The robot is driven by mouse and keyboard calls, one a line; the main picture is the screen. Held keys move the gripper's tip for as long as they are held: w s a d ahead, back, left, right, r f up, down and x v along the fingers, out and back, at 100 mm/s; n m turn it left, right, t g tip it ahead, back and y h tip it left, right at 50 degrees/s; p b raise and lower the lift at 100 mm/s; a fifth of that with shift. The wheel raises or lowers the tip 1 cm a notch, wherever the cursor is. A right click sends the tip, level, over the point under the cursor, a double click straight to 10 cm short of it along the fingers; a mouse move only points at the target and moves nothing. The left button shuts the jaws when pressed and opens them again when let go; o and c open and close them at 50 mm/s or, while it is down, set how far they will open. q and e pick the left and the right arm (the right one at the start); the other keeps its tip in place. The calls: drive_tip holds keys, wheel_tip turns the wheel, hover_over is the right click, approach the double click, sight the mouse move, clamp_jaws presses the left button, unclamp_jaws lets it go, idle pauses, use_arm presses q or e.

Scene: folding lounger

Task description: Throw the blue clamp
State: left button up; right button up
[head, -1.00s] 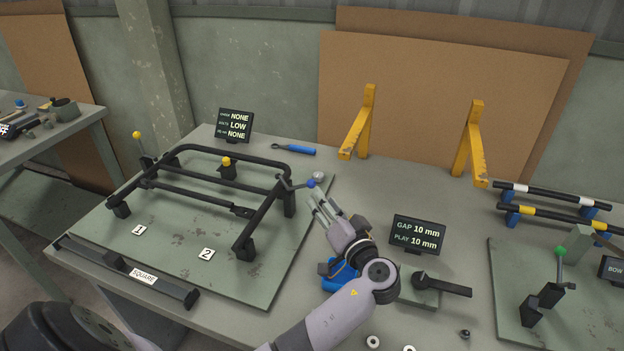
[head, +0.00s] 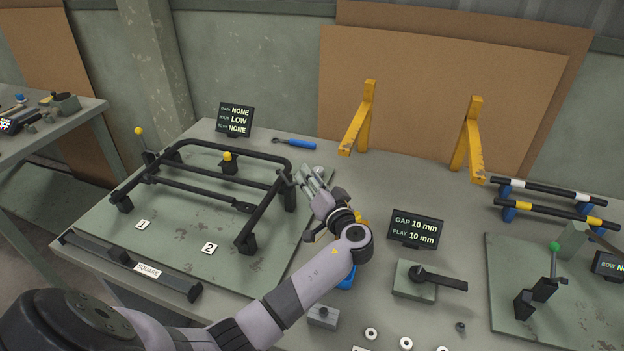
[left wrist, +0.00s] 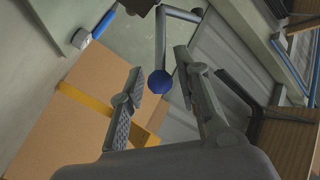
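The blue clamp's round blue knob (left wrist: 159,82) shows in the left wrist view at the end of a grey lever (left wrist: 161,40). In the head view the knob is hidden behind my left gripper (head: 309,174), at the right side of the black tube frame (head: 233,147). In the left wrist view my left gripper (left wrist: 159,72) is open, with one finger on each side of the knob. A gap shows on both sides, and I cannot tell whether the knob is between the tips or just beyond them. My right gripper is not in view.
A gap display (head: 415,229) and yellow brackets (head: 470,140) stand to the right.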

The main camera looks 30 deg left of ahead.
sight(288, 182)
use_arm(q)
clamp_jaws()
idle(0.5)
drive_tip(key=shift+s+a+r+n+g+h+p, duration=0.15)
drive_tip(key=shift+a+r+n+g+h+p, duration=0.25)
drive_tip(key=shift+r+n+h, duration=0.5)
drive_tip(key=shift+s+a+r+n+g+h+p, duration=0.15)
drive_tip(key=shift+a+r+n+g+h+p, duration=0.15)
drive_tip(key=shift+a+r+n+h+p, duration=0.4)
drive_tip(key=a+n+h+p, duration=0.1)
drive_tip(key=p, duration=0.1)
drive_tip(key=a+n+h+p, duration=0.1)
drive_tip(key=p, duration=0.1)
drive_tip(key=a+r+h+p, duration=0.1)
drive_tip(key=p, duration=0.1)
drive_tip(key=shift+s+n+h, duration=0.3)
drive_tip(key=shift+s+n, duration=0.05)
drive_tip(key=shift+n, duration=0.05)
drive_tip(key=shift+s+a+f+n+h+p, duration=0.2)
drive_tip(key=shift+a+n+h+p, duration=0.3)
drive_tip(key=shift+h+p, duration=0.45)
drive_tip(key=shift+w, duration=0.1)
drive_tip(key=shift+f, duration=0.1)
